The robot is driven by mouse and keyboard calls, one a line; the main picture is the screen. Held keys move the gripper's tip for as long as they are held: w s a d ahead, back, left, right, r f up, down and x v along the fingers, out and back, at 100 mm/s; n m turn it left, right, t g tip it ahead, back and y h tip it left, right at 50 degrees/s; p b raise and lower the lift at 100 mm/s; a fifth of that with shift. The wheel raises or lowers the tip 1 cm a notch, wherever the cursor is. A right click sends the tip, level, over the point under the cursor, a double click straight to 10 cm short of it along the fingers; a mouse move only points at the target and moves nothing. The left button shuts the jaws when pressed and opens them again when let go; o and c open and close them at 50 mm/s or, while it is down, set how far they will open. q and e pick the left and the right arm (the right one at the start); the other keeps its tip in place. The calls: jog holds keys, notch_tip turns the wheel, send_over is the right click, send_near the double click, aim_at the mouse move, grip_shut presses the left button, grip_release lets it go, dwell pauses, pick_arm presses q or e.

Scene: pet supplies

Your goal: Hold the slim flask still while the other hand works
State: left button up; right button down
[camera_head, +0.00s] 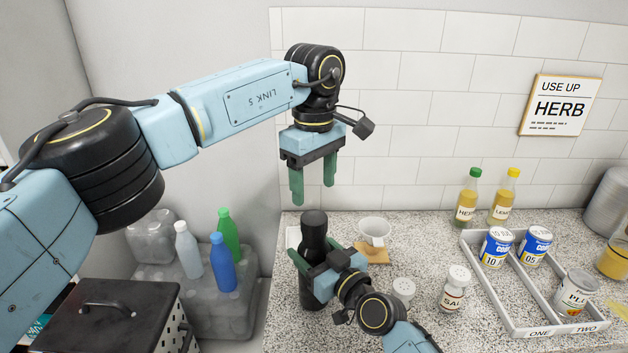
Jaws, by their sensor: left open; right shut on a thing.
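The slim flask is a tall black bottle (313,232) standing upright on the speckled counter. My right gripper (306,278) is shut around its body, and the gripper and wrist hide part of its lower side. My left gripper (313,190) is open and empty, pointing down above the flask's top, with a gap between its fingertips and the flask.
A white mug (374,231) stands on a coaster just right of the flask. A salt shaker (455,288) and a grey tray (505,326) with several cans lie further right. Bottles (468,195) stand behind.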

aim_at(314, 217)
pick_arm(q)
jog(key=m, duration=0.7)
jog(key=shift+m, duration=0.4)
jog(key=m, duration=0.6)
jog(key=shift+f, duration=4)
